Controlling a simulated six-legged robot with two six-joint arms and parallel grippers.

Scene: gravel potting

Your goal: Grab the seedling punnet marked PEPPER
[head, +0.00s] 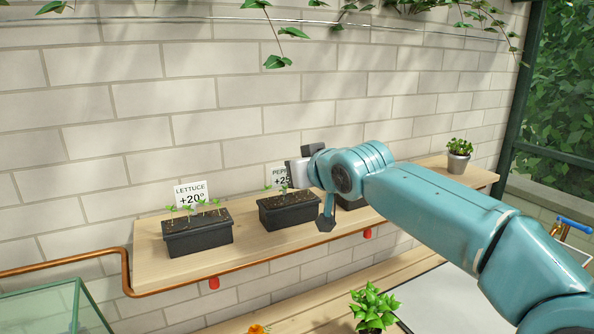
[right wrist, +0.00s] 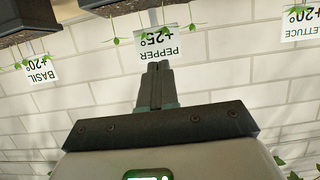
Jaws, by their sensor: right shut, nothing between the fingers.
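The PEPPER punnet (head: 289,214) is a dark tray of small seedlings in the middle of the wooden shelf. Its white PEPPER label (head: 281,178) stands behind it, partly covered by my right wrist. In the right wrist view the picture is upside down; the PEPPER label (right wrist: 160,43) is just beyond the fingertips and part of the dark punnet (right wrist: 115,6) shows at the top edge. My left gripper is not in view.
The LETTUCE punnet (head: 198,238) stands to the left on the shelf (head: 150,268). Another dark punnet (head: 350,203) is partly hidden behind my right arm; the wrist view shows a BASIL label (right wrist: 40,72). A potted plant (head: 459,160) stands far right. A copper pipe (head: 128,275) edges the shelf.

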